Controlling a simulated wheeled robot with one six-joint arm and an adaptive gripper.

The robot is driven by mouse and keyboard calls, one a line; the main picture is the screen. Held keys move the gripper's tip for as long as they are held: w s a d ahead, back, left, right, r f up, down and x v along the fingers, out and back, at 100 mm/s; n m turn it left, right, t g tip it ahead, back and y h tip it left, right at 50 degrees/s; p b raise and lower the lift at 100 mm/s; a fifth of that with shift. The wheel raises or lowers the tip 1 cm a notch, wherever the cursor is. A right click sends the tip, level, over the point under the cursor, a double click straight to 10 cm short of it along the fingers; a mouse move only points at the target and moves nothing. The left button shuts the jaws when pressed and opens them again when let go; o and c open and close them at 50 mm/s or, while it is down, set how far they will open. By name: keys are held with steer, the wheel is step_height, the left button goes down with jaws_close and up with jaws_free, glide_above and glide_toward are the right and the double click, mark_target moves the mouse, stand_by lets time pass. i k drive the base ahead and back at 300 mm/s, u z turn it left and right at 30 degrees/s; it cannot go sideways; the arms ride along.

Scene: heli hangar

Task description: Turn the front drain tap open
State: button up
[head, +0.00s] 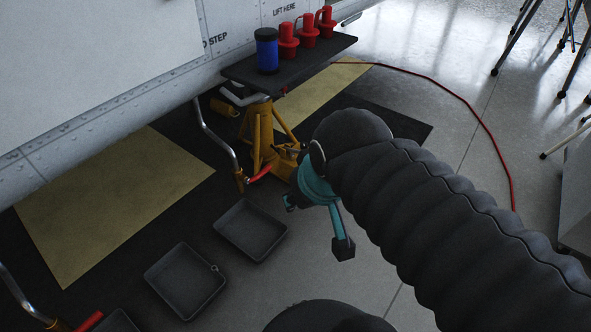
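A drain tap (240,181) with a brass-coloured body and a red lever (259,173) hangs at the end of a bent metal pipe below the aircraft's side, left of centre. A second tap (58,326) with a red lever (89,321) is cut off at the bottom left. I cannot tell from this view which one is the front tap. My gripper (317,225), teal with dark pads, is to the right of the first tap and apart from it. Its fingers look spread and empty. My arm hides part of the floor behind it.
Black drip trays (251,229) (186,282) lie on the floor below the pipes. A yellow jack (262,140) stands behind the first tap. A dark shelf (290,72) holds a blue canister (267,50) and red plugs (307,31). A red hose (470,110) crosses the floor at right.

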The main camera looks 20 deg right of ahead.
mark_target(267, 169)
steer(key=z, duration=2.2)
steer(key=i, duration=2)
steer(key=u, duration=2.8)
